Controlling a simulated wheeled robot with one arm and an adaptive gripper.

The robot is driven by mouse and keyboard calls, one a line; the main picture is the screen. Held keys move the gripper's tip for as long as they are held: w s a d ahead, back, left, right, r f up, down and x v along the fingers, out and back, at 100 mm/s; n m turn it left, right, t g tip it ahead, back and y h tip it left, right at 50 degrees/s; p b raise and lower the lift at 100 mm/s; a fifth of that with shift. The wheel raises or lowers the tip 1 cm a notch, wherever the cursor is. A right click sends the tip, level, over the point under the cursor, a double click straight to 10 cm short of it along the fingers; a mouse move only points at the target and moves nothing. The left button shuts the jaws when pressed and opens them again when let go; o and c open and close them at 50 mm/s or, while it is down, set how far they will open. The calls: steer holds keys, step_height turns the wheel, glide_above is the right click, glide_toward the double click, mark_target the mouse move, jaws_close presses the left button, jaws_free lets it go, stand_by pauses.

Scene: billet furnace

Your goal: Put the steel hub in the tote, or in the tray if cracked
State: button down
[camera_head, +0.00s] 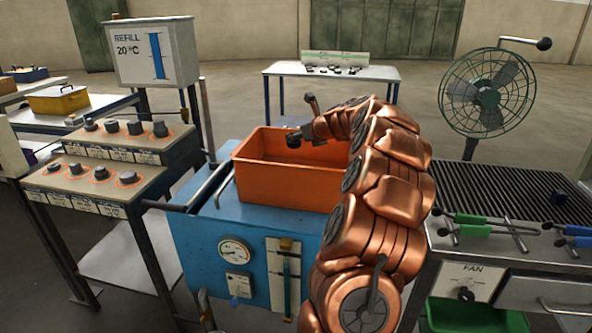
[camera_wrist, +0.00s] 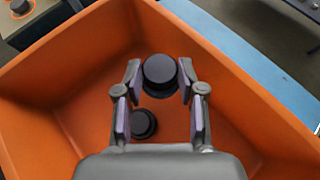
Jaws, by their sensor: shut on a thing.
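My gripper (camera_wrist: 160,72) is shut on a dark round hub (camera_wrist: 160,78), with one finger on each side of it. In the head view my gripper (camera_head: 301,130) reaches from the right over the orange tote (camera_head: 285,186), and the dark hub (camera_head: 293,141) shows at its tip, near the rim's height. The tote stands on a blue cart. A second dark round part (camera_wrist: 143,124) lies on the tote's floor, below and left of the held hub in the wrist view. No crack can be made out on the held hub. I cannot tell which container is the tray.
Several dark knob-like parts stand on the stepped bench (camera_head: 120,172) at left. A white table (camera_head: 332,70) behind carries small dark parts. A fan (camera_head: 487,92) and a ribbed bench (camera_head: 505,190) with green-handled tongs are at right. A green bin (camera_head: 470,318) is below.

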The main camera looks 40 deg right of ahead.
mark_target(299, 145)
step_height(299, 145, down, 4)
steer(key=shift+d+r, duration=0.15)
steer(key=shift+r, duration=0.05)
steer(key=shift+f+b, duration=0.6)
steer(key=shift+f, duration=1.4)
steer(key=shift+f, duration=0.1)
steer(key=c, duration=0.7)
jaws_free()
steer(key=shift+f, duration=0.1)
steer(key=shift+s+r, duration=0.25)
steer(key=shift+r, duration=0.05)
steer(key=v, duration=1.1)
steer(key=shift+s+p, duration=0.25)
steer(key=shift+p, duration=0.2)
